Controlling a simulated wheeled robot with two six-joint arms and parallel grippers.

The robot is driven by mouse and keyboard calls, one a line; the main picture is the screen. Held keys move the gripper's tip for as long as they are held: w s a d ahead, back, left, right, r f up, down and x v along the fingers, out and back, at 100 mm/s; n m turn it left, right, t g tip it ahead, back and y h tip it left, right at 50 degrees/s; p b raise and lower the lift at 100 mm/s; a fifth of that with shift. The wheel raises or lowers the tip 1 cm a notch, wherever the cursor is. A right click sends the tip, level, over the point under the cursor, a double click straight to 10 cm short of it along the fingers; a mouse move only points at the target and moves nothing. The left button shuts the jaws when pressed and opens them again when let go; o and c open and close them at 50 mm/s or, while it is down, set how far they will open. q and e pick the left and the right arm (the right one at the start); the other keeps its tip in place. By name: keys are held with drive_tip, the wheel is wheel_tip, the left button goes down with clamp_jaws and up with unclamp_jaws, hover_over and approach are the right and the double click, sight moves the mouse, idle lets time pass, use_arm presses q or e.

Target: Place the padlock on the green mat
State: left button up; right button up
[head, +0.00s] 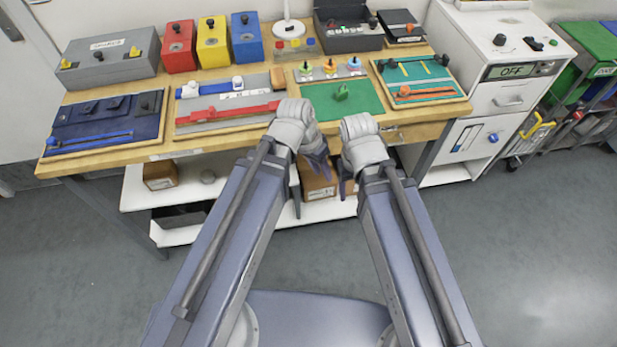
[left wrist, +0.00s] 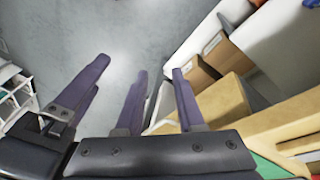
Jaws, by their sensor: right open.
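The green mat (head: 358,106) lies near the front edge of the workbench, right of centre.
Left on the workbench (head: 150,150) are a blue mat (head: 90,113) and a grey board with a red bar (head: 215,114). A teal mat (head: 440,72) lies right. Red, yellow and blue boxes stand behind. Cardboard boxes (head: 318,188) sit on the shelf below. A white cabinet (head: 505,97) stands right.

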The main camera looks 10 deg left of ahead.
use_arm(q)
drive_tip(key=s+a+n+y, duration=0.2)
drive_tip(key=s+y, duration=0.1)
drive_tip(key=s+g+y, duration=0.1)
drive_tip(key=shift+s+a+f+n+y, duration=0.25)
drive_tip(key=shift+a+f+n+y, duration=0.05)
drive_tip(key=shift+a+f+n, duration=0.1)
drive_tip(key=shift+c, duration=0.4)
idle(0.5)
